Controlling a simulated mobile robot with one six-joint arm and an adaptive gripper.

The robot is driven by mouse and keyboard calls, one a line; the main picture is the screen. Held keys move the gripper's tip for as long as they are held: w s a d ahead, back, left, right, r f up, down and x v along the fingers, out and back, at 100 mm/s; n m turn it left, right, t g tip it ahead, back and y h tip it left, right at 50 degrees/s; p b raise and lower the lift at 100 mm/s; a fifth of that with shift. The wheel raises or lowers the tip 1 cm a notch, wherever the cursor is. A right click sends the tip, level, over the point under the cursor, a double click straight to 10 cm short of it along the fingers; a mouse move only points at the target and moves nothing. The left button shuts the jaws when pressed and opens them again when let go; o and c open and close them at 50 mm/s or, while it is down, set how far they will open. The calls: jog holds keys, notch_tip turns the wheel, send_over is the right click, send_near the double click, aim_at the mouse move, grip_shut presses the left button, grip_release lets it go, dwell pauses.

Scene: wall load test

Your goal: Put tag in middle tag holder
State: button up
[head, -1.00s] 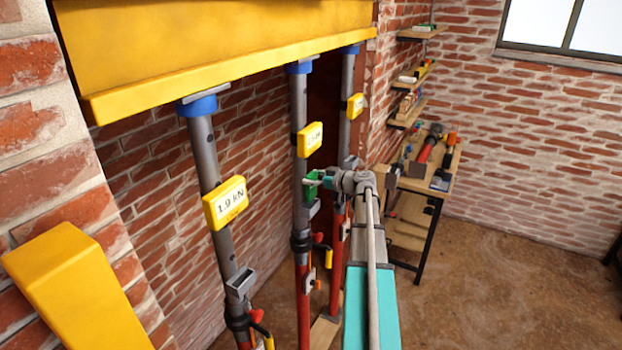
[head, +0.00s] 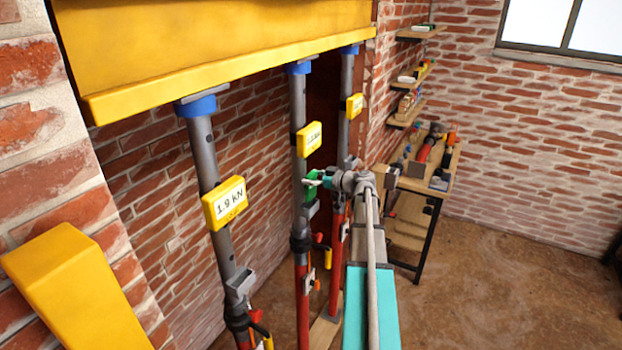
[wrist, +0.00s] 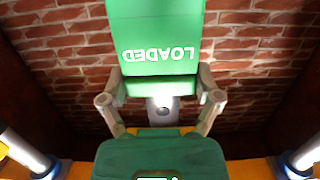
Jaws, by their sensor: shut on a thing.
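My gripper (wrist: 161,88) is shut on a green tag (wrist: 160,45), which reads LOADED upside down in the wrist view. In the head view the green tag (head: 312,188) is beside the middle prop (head: 301,170), below its yellow display. The middle tag holder (head: 312,210) is a small grey piece on that prop, just under the tag and partly hidden. I cannot tell whether the tag touches it or sits in it. In the wrist view a grey round part with a hole (wrist: 163,109) shows between the fingers.
The left prop (head: 206,160) has a yellow 1.9 kN display (head: 225,203) and a grey tag holder (head: 238,284). The right prop (head: 347,130) stands close behind my gripper. A yellow beam (head: 220,60) lies overhead. A workbench (head: 430,180) is at right; the floor there is clear.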

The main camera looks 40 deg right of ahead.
aim_at(313, 188)
jog(key=shift+f+b, duration=2.25)
dwell(1.4)
jog(key=o, duration=0.9)
jog(key=shift+c, duration=0.2)
jog(key=shift+r, duration=0.15)
jog(key=shift+r+p, duration=3.9)
jog(key=shift+p, duration=0.15)
jog(key=shift+f, duration=0.1)
